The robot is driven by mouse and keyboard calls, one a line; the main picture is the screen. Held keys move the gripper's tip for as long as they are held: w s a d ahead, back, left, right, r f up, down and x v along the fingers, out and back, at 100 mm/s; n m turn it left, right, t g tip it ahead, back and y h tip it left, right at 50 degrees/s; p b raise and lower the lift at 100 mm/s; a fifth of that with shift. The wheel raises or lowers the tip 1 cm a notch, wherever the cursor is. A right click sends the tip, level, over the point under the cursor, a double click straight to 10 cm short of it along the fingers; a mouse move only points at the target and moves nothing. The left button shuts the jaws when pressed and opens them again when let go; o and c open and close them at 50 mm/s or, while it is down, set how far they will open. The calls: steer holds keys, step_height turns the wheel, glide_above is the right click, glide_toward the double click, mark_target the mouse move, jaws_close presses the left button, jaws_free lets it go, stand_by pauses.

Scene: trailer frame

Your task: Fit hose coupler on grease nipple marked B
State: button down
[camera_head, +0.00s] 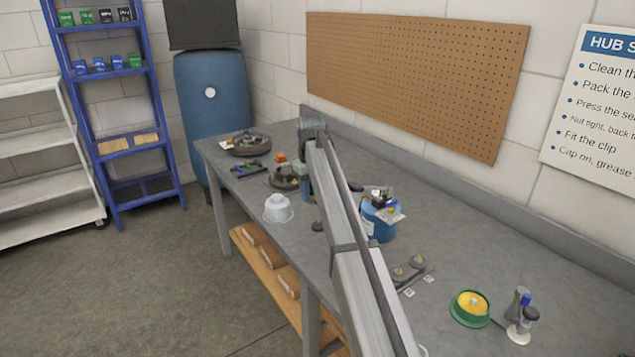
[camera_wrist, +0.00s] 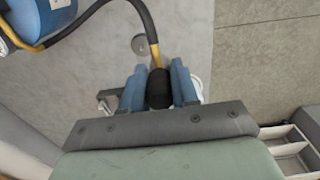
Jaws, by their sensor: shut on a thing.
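In the wrist view, the blue fingers of my gripper (camera_wrist: 158,88) are shut on a black cylindrical piece, which appears to be the hose coupler (camera_wrist: 158,94). A yellow and black hose (camera_wrist: 145,25) runs from it toward a blue drum (camera_wrist: 28,18). The coupler's far end is hidden. In the head view, my arm covers most of the gripper. The blue drum (camera_head: 378,228) stands on the bench right of my arm. Two brownish round fittings (camera_head: 408,268) sit beside small white tags (camera_head: 409,293); their lettering is too small to read. I cannot make out which nipple is B.
The grey bench (camera_head: 450,250) has free room at its middle right. Hub parts (camera_head: 250,143) lie at the far end. A green and yellow round container (camera_head: 470,308) stands at the near right.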

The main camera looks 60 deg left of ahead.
steer(key=s+d+f, duration=0.2)
steer(key=s+d, duration=0.2)
steer(key=d, duration=0.1)
steer(key=w+d+f+m, duration=0.1)
steer(key=w+d+m, duration=0.2)
steer(key=d, duration=1.2)
steer(key=w+d+f+m, duration=0.1)
steer(key=w+d+m, duration=0.25)
steer(key=d, duration=1.05)
steer(key=w+d+m, duration=0.2)
steer(key=d+m, duration=0.1)
steer(key=d, duration=1.2)
steer(key=w+a+n, duration=0.1)
steer(key=a+n, duration=0.1)
steer(key=a, duration=0.4)
steer(key=w+a+r+n, duration=0.1)
steer(key=a+n, duration=0.2)
steer(key=a, duration=0.3)
steer(key=w+a+r+n, duration=0.1)
steer(key=a+n, duration=0.1)
steer(key=a, duration=0.4)
steer(key=shift+w+a+r+n, duration=0.2)
steer(key=shift+a+r+n, duration=0.05)
steer(key=shift+a, duration=0.1)
steer(key=shift+w+a+n, duration=0.1)
steer(key=shift+n, duration=0.6)
steer(key=shift+f+n, duration=0.1)
steer(key=shift+n, duration=0.2)
steer(key=shift+f, duration=2.4)
